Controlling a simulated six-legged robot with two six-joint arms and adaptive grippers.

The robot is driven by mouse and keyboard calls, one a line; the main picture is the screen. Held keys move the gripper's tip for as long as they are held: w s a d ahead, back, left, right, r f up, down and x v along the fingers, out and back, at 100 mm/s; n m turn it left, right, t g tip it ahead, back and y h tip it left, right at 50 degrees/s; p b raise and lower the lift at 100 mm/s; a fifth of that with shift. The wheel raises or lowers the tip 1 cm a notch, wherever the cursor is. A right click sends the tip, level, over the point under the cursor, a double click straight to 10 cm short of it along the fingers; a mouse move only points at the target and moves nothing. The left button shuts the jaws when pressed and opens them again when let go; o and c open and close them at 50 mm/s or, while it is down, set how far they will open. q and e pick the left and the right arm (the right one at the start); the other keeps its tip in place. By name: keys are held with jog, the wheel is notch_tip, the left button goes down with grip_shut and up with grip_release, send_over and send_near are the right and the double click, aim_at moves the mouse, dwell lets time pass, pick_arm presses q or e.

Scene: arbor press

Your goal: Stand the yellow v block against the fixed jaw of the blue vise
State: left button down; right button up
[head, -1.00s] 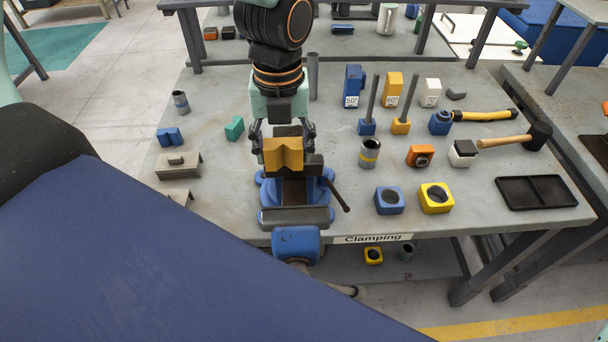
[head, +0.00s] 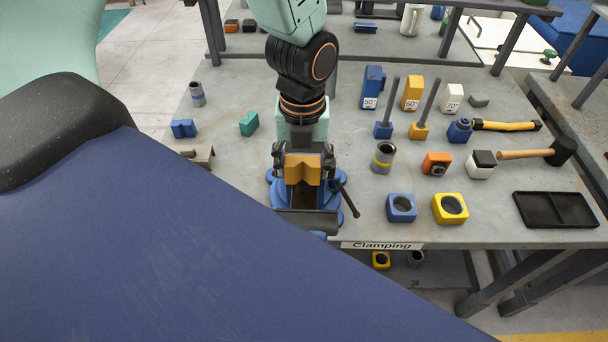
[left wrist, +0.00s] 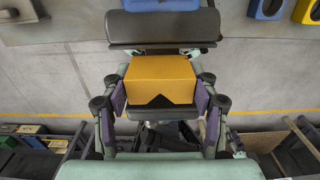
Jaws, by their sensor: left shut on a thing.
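In the left wrist view the gripper (left wrist: 160,95) is shut on the block (left wrist: 160,72) from both sides. The blue vise (head: 278,196) stands below, at the table's front edge. The block is over the vise, behind its grey near jaw (head: 308,222); this jaw also shows in the left wrist view (left wrist: 165,27), apart from the block. Whether the block touches the vise is hidden. My right gripper is not in view.
The vise handle (head: 348,200) sticks out to the right. A teal block (head: 249,123) and a blue v block (head: 184,129) lie to the left. A blue ring block (head: 401,208), a yellow ring block (head: 450,209) and a black tray (head: 555,209) are on the right.

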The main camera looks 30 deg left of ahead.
aim_at(304, 178)
pick_arm(q)
jog(key=f, duration=0.4)
jog(key=shift+w, duration=0.4)
jog(key=shift+w+f, duration=0.15)
jog(key=shift+w, duration=0.05)
jog(key=shift+s, duration=0.65)
jog(key=c, duration=0.8)
grip_release()
jog(key=o, duration=0.4)
jog(key=shift+w+f, duration=0.2)
jog(key=shift+w, duration=0.3)
jog(key=shift+s+r, duration=0.25)
jog(key=shift+s, duration=0.15)
notch_tip(304, 178, up, 11)
jog(key=shift+r, duration=0.15)
jog(key=shift+w+r, duration=0.1)
jog(key=shift+r, duration=0.2)
jog(key=shift+w+r, duration=0.1)
jog(key=shift+w, duration=0.2)
